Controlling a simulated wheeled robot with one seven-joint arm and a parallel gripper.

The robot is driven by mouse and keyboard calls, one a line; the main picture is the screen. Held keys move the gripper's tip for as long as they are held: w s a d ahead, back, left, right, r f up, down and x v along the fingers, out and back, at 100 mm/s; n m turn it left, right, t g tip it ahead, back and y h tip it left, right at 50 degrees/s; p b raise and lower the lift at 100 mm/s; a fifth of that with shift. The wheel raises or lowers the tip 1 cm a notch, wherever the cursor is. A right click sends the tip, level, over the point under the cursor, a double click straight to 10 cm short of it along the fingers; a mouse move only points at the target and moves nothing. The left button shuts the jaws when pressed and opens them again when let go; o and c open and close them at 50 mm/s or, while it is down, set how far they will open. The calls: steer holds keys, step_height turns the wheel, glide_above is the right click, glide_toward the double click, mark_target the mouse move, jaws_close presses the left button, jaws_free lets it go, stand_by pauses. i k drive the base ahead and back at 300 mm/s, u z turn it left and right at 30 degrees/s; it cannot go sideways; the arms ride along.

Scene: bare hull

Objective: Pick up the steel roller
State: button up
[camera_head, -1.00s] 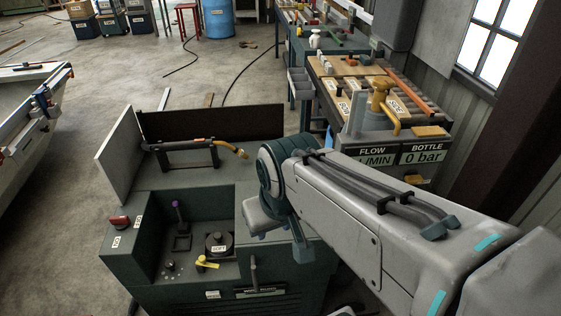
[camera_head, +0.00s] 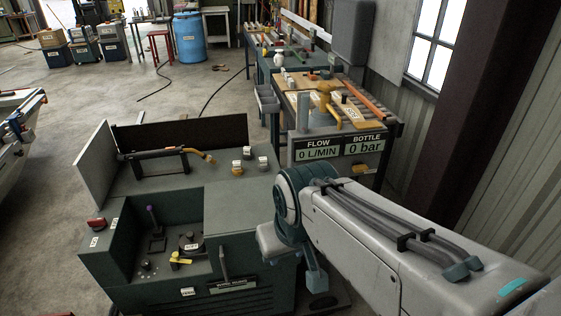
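I cannot make out a steel roller for certain in the head view. My arm reaches in from the lower right, in front of the green machine. Its end (camera_head: 300,262) shows a grey block and a teal part hanging down beside the machine's right side. I cannot tell whether the gripper is open or shut, and I see nothing clearly held in it.
The green machine (camera_head: 235,215) carries a torch on a stand (camera_head: 160,153) and several small blocks (camera_head: 242,162). Behind it are a workbench with an orange bar (camera_head: 363,97), a meter panel (camera_head: 340,147) and a blue barrel (camera_head: 189,38). Open floor lies left.

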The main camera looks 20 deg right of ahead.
mark_target(263, 166)
steer(key=z, duration=0.3)
steer(key=i, duration=1)
